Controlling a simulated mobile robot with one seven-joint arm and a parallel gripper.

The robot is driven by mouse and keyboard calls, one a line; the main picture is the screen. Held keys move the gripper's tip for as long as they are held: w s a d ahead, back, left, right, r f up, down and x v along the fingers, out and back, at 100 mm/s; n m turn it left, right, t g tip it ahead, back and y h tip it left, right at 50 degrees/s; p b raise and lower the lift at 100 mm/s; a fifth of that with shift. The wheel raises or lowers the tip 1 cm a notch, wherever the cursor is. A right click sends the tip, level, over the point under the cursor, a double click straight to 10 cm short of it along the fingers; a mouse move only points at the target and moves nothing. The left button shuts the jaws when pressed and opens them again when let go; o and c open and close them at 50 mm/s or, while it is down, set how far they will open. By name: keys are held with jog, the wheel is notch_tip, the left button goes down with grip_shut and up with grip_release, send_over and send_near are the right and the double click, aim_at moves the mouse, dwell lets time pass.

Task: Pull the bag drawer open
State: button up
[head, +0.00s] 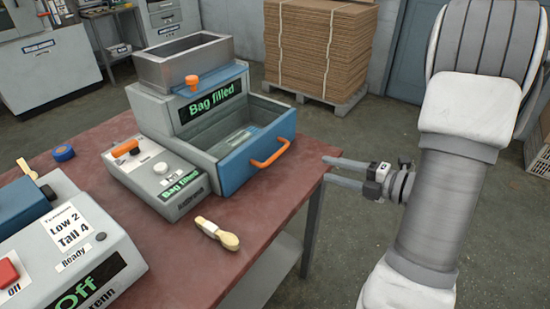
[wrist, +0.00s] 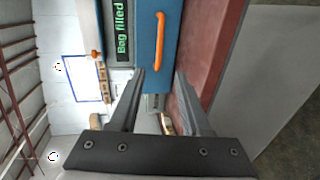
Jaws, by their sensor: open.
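The bag drawer (head: 229,165) has a blue front and stands out from the grey "Bag filled" machine (head: 180,111), its inside visible from above. A pale, clear item, perhaps a bag, lies inside (head: 238,139). An orange handle (head: 273,153) sits on the drawer front; it also shows in the wrist view (wrist: 159,40). My gripper (head: 325,168) is open and empty, to the right of the handle and apart from it. In the wrist view, my fingertips (wrist: 160,73) point toward the blue front (wrist: 146,60), with the handle beyond them.
A stacked cardboard pallet (head: 318,45) stands behind. The floor right of the table is clear near my gripper.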

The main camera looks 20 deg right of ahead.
aim_at(276, 154)
jog(key=b+x, duration=0.4)
jog(key=x, duration=1.3)
jog(key=shift+s+a, duration=0.15)
grip_shut()
jog(key=shift+r, duration=0.1)
dwell(0.6)
